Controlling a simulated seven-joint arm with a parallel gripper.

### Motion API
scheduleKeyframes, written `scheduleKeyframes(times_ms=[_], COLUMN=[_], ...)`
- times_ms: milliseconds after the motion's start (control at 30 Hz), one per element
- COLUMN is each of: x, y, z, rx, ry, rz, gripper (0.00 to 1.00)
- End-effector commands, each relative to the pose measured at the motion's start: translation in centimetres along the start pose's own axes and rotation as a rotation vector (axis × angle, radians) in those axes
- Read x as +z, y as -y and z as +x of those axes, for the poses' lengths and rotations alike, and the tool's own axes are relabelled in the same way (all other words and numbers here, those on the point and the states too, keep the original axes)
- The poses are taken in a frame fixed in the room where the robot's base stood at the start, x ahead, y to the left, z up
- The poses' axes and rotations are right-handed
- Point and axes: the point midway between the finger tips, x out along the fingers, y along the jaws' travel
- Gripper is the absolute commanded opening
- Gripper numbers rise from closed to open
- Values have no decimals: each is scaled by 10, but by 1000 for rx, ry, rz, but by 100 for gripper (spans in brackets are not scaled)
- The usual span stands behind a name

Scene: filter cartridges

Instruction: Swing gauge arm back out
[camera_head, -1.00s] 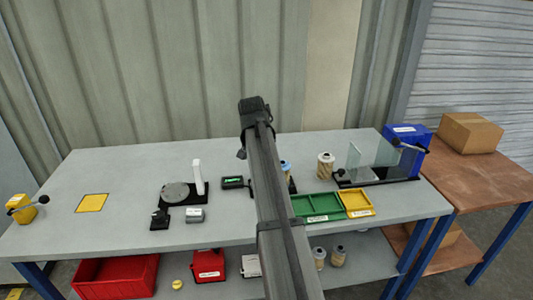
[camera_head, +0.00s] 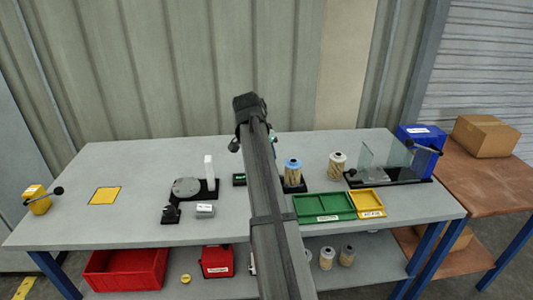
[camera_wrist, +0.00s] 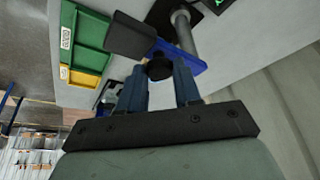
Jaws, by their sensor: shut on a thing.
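In the wrist view the blue gauge arm (camera_wrist: 187,63) lies just beyond my gripper (camera_wrist: 158,84), running across from a grey post (camera_wrist: 184,32). My gripper is shut on the gauge arm's dark round knob (camera_wrist: 158,68), which sits between the two fingers. A dark block (camera_wrist: 130,36) shows at the gauge arm's left end. In the head view my own arm hides the gripper and most of the gauge. A blue-topped cartridge (camera_head: 293,173) stands upright on a black base just right of my arm.
A small display (camera_head: 239,180) is left of my arm. A green tray (camera_head: 323,207) and yellow tray (camera_head: 367,203) lie front right. Another cartridge (camera_head: 336,166) stands behind them, beside a fixture with clear panels (camera_head: 381,157). The bench is clear around the yellow square (camera_head: 105,195).

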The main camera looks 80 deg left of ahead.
Motion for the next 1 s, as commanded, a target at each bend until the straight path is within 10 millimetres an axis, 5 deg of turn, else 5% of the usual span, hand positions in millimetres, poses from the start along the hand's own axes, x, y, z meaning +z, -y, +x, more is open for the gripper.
scheduleKeyframes(times_ms=[167, 200, 433, 767, 1000], x=[1, 1, 0, 0, 0], y=[1, 1, 1, 1, 1], z=[0, 0, 0, -4, -35], rx=[-2, -3, -2, -2, -3], ry=[1, 1, 1, 0, -1], rz=[1, 1, -1, -1, -1], gripper=[0, 37, 59, 59, 59])
